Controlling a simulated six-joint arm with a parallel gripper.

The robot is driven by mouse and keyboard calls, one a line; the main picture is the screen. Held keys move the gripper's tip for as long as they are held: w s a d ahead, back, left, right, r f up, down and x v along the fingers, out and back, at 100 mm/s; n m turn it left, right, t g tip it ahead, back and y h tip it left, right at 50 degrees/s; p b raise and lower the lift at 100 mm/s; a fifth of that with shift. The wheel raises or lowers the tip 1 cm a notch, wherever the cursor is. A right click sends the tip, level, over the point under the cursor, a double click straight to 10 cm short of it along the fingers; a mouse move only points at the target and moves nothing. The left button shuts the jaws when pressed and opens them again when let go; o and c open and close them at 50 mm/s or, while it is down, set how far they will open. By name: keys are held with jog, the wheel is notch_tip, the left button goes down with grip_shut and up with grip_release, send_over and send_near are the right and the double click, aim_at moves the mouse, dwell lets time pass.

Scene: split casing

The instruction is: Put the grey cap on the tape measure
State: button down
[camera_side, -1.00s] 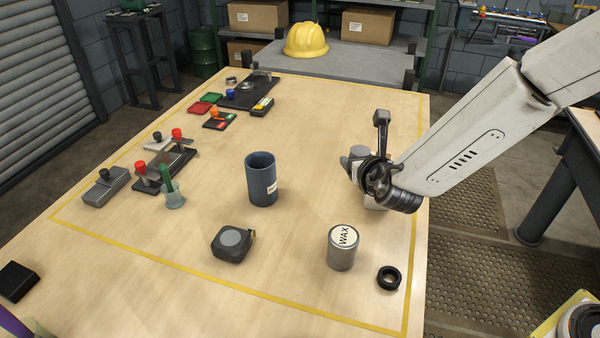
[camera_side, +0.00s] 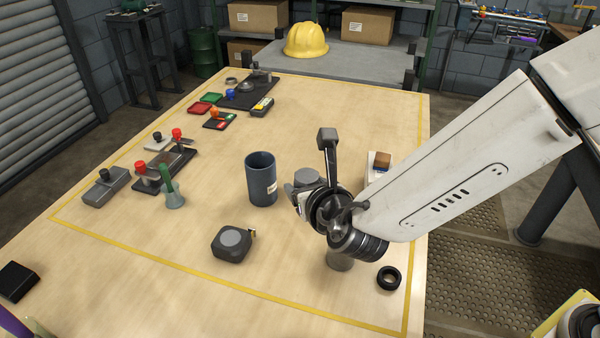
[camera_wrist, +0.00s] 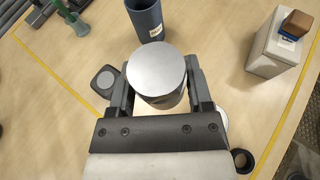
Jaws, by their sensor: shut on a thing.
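The grey cap (camera_wrist: 157,72) is a round piece with a flat, light grey top and a darker side. My gripper (camera_wrist: 158,88) is shut on it, with one finger on each side. In the side view my gripper (camera_side: 304,196) is above the table, right of the blue cup, and partly hidden by my wrist. The tape measure (camera_side: 231,244) is a dark, squarish case with a grey disc on top, lying on the table to the lower left of my gripper. It also shows in the wrist view (camera_wrist: 106,80), left of the cap and apart from it.
A blue cup (camera_side: 261,182) stands just left of my gripper. The wax tin (camera_side: 339,262) is mostly hidden under my wrist, with a black ring (camera_side: 389,278) beside it. A white box (camera_wrist: 272,48) bears a brown block. The table around the tape measure is clear.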

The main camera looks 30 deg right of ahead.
jog(key=s+a+r+y, duration=0.1)
jog(key=s+a, duration=0.2)
jog(key=a, duration=0.2)
send_over(231, 236)
jog(key=s, duration=0.1)
jog(key=shift+n, duration=0.4)
jog(key=f, duration=0.8)
jog(key=shift+s+d+f, duration=0.1)
jog(key=shift+d+f, duration=0.1)
jog(key=shift+d, duration=0.2)
jog(key=shift+w+a+f, duration=0.25)
jog(key=shift+w+f, duration=0.1)
jog(key=shift+f, duration=0.1)
jog(key=shift+w+a+f, duration=0.1)
jog(key=shift+w+f, duration=0.1)
jog(key=shift+f, duration=1.6)
jog(key=shift+f, duration=0.15)
